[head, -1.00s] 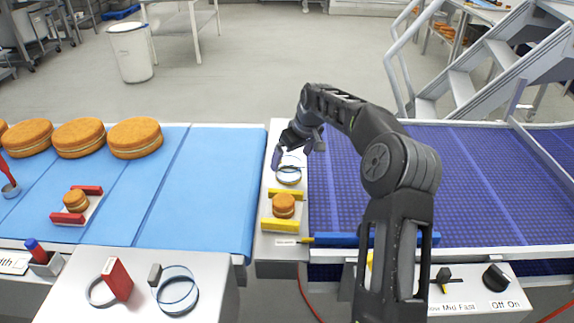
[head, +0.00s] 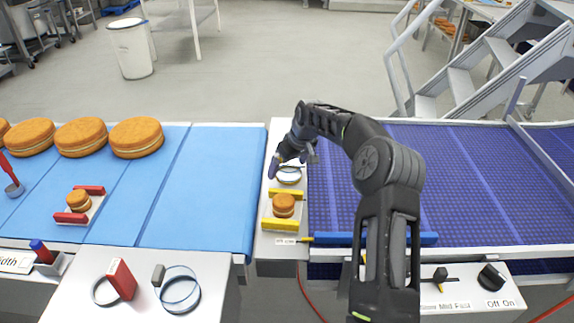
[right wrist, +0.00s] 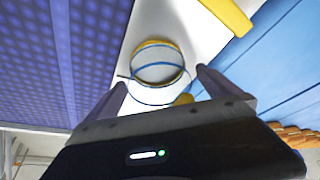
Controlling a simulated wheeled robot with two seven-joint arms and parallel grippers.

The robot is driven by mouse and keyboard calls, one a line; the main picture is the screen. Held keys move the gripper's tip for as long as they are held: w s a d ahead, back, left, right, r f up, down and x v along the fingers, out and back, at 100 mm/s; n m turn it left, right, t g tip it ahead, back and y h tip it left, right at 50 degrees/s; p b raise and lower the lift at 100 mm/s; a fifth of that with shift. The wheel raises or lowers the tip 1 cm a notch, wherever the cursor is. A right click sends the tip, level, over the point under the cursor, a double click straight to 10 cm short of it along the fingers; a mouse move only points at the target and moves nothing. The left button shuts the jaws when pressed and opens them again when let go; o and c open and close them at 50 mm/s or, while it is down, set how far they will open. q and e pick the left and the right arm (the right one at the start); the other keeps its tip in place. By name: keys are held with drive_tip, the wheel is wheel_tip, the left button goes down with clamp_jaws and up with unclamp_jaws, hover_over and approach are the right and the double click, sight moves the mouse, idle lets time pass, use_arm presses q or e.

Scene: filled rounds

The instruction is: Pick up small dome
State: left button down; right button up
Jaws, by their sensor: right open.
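A small clear round piece with thin dark rims, which looks like the small dome (head: 289,181), stands on the pale narrow plate behind the yellow blocks. It also shows in the right wrist view as a clear ring-shaped body (right wrist: 158,88) with blue edges, and a yellow bit (right wrist: 183,99) beside its rim. My right gripper (head: 292,162) is open just above the dome, one finger on either side in the picture. In the right wrist view the dome shows between and beyond the fingers (right wrist: 162,90). I cannot tell whether they touch it. My left gripper is out of view.
A small filled round (head: 283,206) sits between two yellow blocks (head: 280,225) in front of the dome. A blue belt (head: 210,190) lies left, a purple belt (head: 480,180) right. A larger clear ring (head: 180,302) and a red-handled ring (head: 122,280) stand at front left.

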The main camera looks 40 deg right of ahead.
drive_tip(key=c, duration=1.4)
drive_tip(key=shift+r, duration=0.15)
drive_tip(key=shift+c, duration=0.2)
drive_tip(key=shift+r, duration=0.3)
wheel_tip(320, 180, up, 9)
drive_tip(key=shift+r+b, duration=0.1)
drive_tip(key=shift+b, duration=0.65)
